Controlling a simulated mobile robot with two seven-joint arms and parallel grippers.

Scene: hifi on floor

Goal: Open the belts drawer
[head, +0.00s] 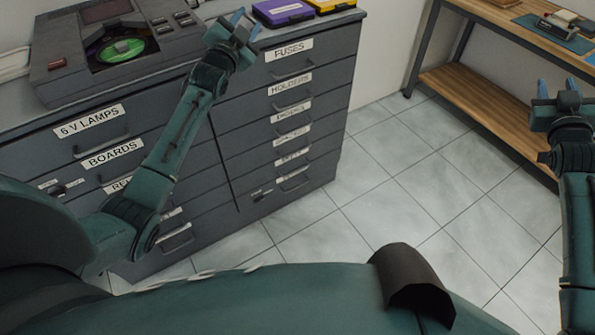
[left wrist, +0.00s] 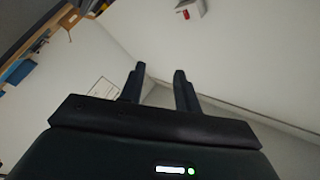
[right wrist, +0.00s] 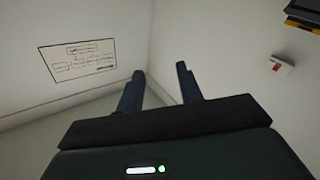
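A dark grey drawer cabinet (head: 225,130) stands on the floor in the head view, with two columns of shut drawers. Labels read FUSES, HOLDERS and DIODES at the right, and 6 V LAMPS and BOARDS at the left. Several lower labels are too small or covered by my left arm; I cannot make out one reading BELTS. My left gripper (head: 238,32) is raised by the cabinet's top edge, with fingers apart and empty in the left wrist view (left wrist: 160,75). My right gripper (head: 556,95) is at the far right, away from the cabinet, also open and empty (right wrist: 160,75).
A grey device with a green disc (head: 120,50) and purple (head: 283,12) and yellow (head: 330,4) boxes sit on the cabinet top. A wooden workbench (head: 490,95) stands at the right. The tiled floor (head: 390,190) between is clear.

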